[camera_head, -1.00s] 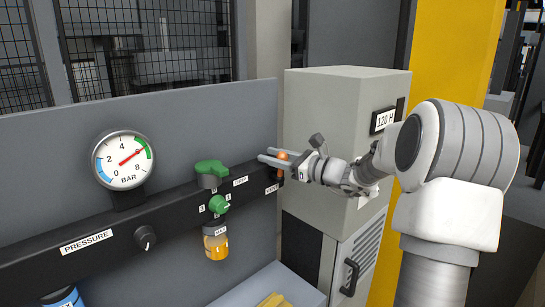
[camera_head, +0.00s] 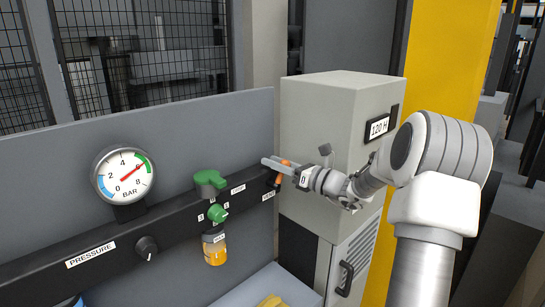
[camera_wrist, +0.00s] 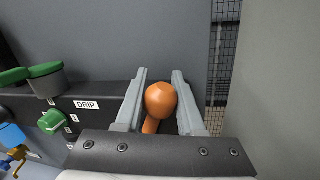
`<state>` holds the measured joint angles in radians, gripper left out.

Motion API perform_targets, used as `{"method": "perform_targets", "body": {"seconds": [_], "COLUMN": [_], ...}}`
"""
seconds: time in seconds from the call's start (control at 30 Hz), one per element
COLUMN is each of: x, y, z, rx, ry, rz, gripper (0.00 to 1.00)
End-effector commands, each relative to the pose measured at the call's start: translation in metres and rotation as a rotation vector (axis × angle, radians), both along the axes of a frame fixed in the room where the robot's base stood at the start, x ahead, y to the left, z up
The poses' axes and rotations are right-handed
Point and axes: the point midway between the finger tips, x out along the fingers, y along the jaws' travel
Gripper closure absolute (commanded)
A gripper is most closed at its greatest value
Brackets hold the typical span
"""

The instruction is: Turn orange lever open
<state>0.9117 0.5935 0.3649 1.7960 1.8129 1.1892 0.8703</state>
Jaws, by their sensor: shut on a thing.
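The orange lever (camera_head: 282,170) is at the right end of the black bar, by a label that is partly readable. In the wrist view the lever (camera_wrist: 160,101) shows a rounded orange knob and a short stem between the two grey fingers. My gripper (camera_head: 272,165) is around the lever in the head view, with its fingers pointing left past it. In the wrist view my gripper (camera_wrist: 160,85) has one finger on each side of the knob and is shut on it. The lever's base is hidden.
A pressure gauge (camera_head: 124,175) is farther left. A grey cabinet (camera_head: 325,130) stands close on the right.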

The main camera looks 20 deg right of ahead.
Motion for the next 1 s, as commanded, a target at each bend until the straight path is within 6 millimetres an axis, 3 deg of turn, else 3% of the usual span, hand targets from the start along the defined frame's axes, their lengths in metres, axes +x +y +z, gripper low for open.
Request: {"method": "perform_targets", "body": {"seconds": [0.3, 0.77, 0.8, 0.93, 1.0], "x": [0.0021, 0.0025, 0.0025, 0.0024, 0.0024], "y": [-0.0067, -0.0076, -0.0076, -0.0075, -0.0074], "z": [-0.0017, -0.0031, -0.0031, -0.0031, -0.0031], "rx": [0.111, 0.127, 0.127, 0.127, 0.127], "ry": [0.04, 0.046, 0.046, 0.046, 0.046], "rz": [-0.001, -0.001, -0.001, -0.001, -0.001], "gripper": [1.0, 1.0, 0.61, 0.37, 0.33]}}
